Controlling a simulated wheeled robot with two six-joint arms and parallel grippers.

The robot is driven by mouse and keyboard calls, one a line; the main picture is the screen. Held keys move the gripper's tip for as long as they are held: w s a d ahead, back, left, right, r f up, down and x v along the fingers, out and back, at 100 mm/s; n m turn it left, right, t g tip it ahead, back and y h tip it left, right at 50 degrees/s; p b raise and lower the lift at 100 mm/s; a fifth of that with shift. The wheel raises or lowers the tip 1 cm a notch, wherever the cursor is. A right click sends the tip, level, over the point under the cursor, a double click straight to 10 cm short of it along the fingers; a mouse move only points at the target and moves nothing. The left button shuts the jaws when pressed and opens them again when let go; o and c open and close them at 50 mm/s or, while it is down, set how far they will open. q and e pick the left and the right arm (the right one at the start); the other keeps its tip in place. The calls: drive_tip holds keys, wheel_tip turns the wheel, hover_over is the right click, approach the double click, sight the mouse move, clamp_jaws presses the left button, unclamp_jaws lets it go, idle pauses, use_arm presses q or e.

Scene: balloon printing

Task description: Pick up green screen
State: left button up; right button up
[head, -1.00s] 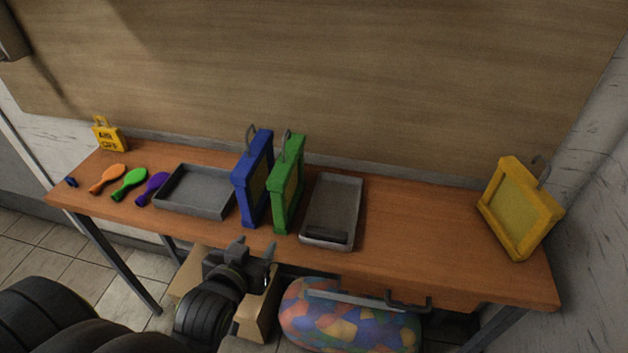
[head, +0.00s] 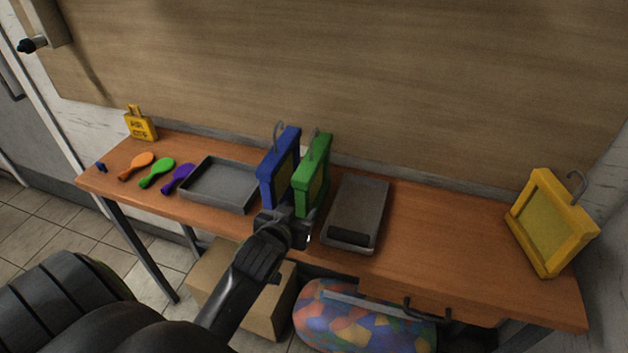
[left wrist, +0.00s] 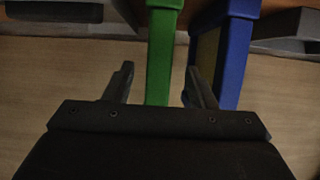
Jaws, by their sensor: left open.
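The green screen (head: 313,172) stands upright on the table, a green frame with a hook on top, close beside the blue screen (head: 279,165) on its left. My left gripper (head: 295,222) is in front of the lower part of the two screens, near the table's front edge. In the left wrist view, the open left gripper (left wrist: 158,88) has the edge of the green screen (left wrist: 159,60) between its fingers. The blue screen (left wrist: 232,60) is just beyond the other finger, close to it. I cannot tell whether the fingers touch either one. My right gripper is not in view.
A yellow screen (head: 550,222) stands at the right end. The table is clear between the right tray and yellow screen.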

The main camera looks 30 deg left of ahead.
use_arm(q)
drive_tip(key=shift+p+x, duration=0.65)
drive_tip(key=shift+x, duration=2.25)
drive_tip(key=shift+r, duration=0.1)
clamp_jaws()
